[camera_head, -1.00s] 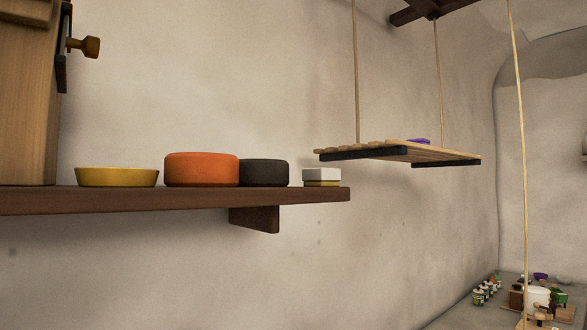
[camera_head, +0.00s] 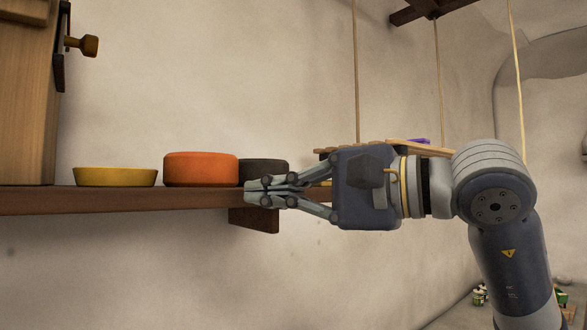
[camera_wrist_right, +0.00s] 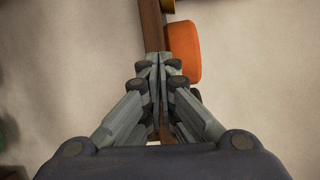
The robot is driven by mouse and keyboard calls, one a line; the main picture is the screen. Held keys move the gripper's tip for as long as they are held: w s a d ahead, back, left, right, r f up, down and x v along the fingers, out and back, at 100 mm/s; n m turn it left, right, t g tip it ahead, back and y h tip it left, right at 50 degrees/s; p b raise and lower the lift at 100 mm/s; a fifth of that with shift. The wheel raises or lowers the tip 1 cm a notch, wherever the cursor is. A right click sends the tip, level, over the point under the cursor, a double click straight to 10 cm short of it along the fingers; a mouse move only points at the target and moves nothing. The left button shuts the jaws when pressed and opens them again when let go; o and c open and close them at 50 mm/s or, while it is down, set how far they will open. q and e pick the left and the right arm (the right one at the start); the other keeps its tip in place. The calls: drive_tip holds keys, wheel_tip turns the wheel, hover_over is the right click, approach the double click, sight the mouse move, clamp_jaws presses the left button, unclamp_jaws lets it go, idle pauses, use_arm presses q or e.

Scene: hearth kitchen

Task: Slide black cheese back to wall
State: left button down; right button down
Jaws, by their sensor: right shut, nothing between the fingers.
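The black cheese (camera_head: 262,166) is a dark round block on the wooden wall shelf (camera_head: 120,202), just right of the orange cheese (camera_head: 201,169). In the head view my right gripper (camera_head: 250,192) covers its lower part. The gripper is shut and empty, its fingers pointing left, at the height of the shelf edge. I cannot tell whether it touches the black cheese. In the right wrist view the shut fingers (camera_wrist_right: 160,60) lie over the shelf, beside the orange cheese (camera_wrist_right: 184,52). The left gripper is not in view.
A yellow dish-like round (camera_head: 115,177) and a wooden cabinet (camera_head: 28,100) stand further left on the shelf. A slatted hanging rack (camera_head: 420,148) on ropes is behind my right arm. The wall (camera_head: 200,80) backs the shelf.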

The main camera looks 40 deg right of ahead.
drive_tip(key=s+d+r+m+t+h, duration=0.35)
drive_tip(key=d+h, duration=0.35)
drive_tip(key=d, duration=0.4)
drive_tip(key=p, duration=0.4)
approach(283, 169)
drive_tip(key=shift+g, duration=0.45)
drive_tip(key=w, duration=0.4)
drive_tip(key=w+r, duration=0.1)
drive_tip(key=w, duration=0.1)
drive_tip(key=shift+w+a, duration=0.15)
drive_tip(key=shift+a, duration=0.05)
drive_tip(key=shift+w, duration=0.2)
drive_tip(key=w+p, duration=0.1)
drive_tip(key=w, duration=0.2)
drive_tip(key=shift+w+a, duration=0.1)
drive_tip(key=shift+a, duration=0.05)
drive_tip(key=shift+w+f, duration=0.1)
drive_tip(key=shift+w, duration=0.2)
drive_tip(key=shift+s, duration=0.15)
